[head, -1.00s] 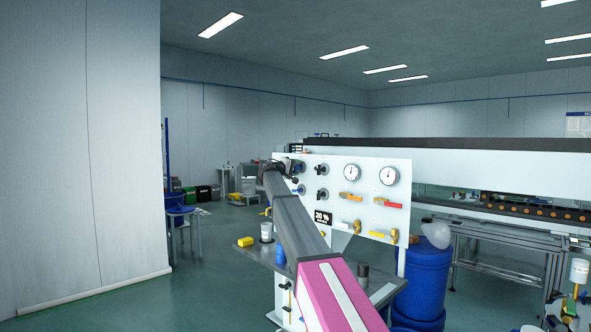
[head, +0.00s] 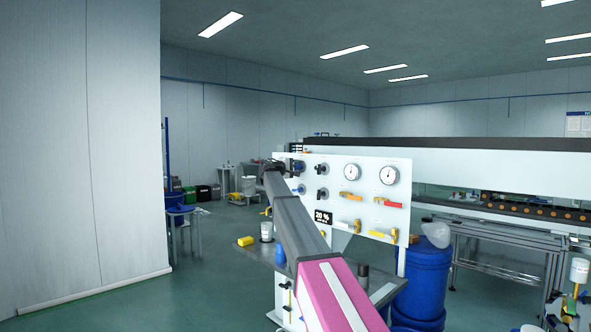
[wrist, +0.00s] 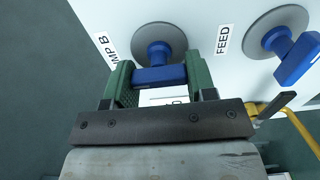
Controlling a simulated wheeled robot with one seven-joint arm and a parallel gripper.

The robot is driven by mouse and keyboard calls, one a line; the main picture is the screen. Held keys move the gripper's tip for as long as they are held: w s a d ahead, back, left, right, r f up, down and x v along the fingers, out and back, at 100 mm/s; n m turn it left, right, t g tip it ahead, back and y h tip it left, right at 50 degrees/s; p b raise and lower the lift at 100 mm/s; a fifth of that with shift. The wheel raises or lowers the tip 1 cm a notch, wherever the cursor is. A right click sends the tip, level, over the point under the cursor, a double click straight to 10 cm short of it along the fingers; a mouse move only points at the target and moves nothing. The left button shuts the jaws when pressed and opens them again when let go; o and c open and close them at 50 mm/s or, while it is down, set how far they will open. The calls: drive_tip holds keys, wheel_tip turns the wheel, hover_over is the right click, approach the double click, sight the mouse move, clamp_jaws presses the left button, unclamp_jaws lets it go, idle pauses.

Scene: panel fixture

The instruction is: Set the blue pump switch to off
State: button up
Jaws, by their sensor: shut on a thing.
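In the wrist view a blue switch handle (wrist: 160,76) sits on a round grey disc (wrist: 158,46) on the white panel. The label beside it (wrist: 107,47) is partly cut off and reads "MP B". My gripper (wrist: 159,78) has its two green fingers closed on the handle, one at each side. The handle lies crosswise between them. In the head view my gripper (head: 284,166) is at the panel's upper left corner, and my arm hides part of the panel. The small label below the handle is mostly hidden.
A second blue switch (wrist: 291,52), by a "FEED" label (wrist: 223,40), is close to the right. A blue drum (head: 422,285) stands below right.

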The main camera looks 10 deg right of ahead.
drive_tip(key=o, duration=0.9)
drive_tip(key=shift+o, duration=0.2)
drive_tip(key=shift+s+a, duration=0.1)
drive_tip(key=v, duration=1)
drive_tip(key=shift+s+a, duration=0.15)
drive_tip(key=shift+a, duration=0.1)
